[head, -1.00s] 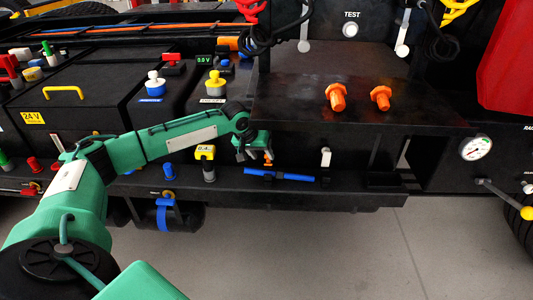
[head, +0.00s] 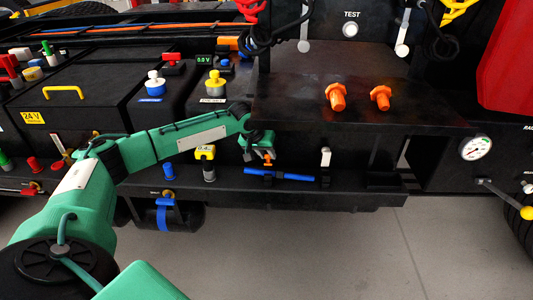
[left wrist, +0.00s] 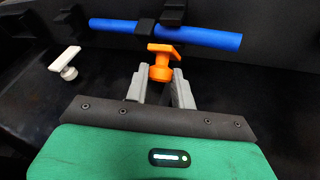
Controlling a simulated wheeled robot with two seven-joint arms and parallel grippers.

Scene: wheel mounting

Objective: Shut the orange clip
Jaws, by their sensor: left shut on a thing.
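The orange clip (left wrist: 165,52) has a wide flat top and a narrower stem, in the middle of the left wrist view. It sits in front of a blue tube (left wrist: 215,38) that runs through black holders. My left gripper (left wrist: 160,76) is shut on the stem, with one grey finger on each side. In the head view the left gripper (head: 265,154) is under the black shelf, with the small orange clip (head: 267,156) just at its fingertips. My right gripper is in neither view.
A white knob or lever (left wrist: 66,61) stands left of the clip; in the head view a white-topped lever (head: 326,156) stands to the right. The black shelf (head: 300,103) with two orange bolts overhangs the gripper. A yellow-topped part (head: 205,153) is close on the left.

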